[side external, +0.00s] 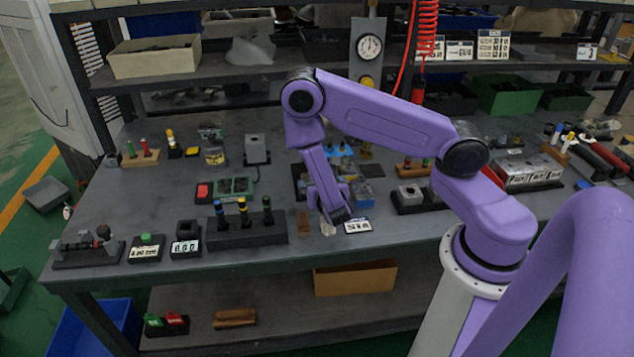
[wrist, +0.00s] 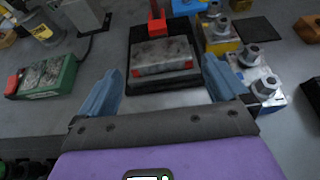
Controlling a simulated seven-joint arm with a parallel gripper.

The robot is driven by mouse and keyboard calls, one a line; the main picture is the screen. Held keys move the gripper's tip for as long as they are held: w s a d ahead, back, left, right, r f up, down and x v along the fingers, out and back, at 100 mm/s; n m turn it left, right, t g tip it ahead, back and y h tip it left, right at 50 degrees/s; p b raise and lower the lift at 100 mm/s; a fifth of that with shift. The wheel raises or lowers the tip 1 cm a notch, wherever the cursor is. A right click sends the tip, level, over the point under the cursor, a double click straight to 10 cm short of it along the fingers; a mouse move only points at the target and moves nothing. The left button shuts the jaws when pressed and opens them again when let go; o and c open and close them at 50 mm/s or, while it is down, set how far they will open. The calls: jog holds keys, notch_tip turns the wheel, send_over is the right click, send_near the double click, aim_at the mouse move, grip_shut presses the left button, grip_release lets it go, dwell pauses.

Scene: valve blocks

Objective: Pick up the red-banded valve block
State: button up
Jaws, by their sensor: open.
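The red-banded valve block (wrist: 162,56) is a grey, worn metal block with red at its two lower ends in the wrist view. It lies in a black tray (wrist: 133,98). My gripper (wrist: 163,82) is open, with one blue finger on each side of the tray's near part in the picture. Nothing shows between the fingers, and I cannot tell how high they are above the block. In the side external view my arm reaches down to the bench, and the block is hidden or too small to make out there.
To the right of the tray stand a yellow-banded block (wrist: 220,42) and a blue-banded block (wrist: 262,88) with metal knobs, close to my right finger. A green tray (wrist: 62,80) lies to the left. A black stand with coloured tools (side external: 243,232) is on the bench's front part.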

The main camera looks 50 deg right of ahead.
jog(key=shift+x, duration=2.6)
jog(key=shift+a, duration=0.15)
jog(key=c, duration=1)
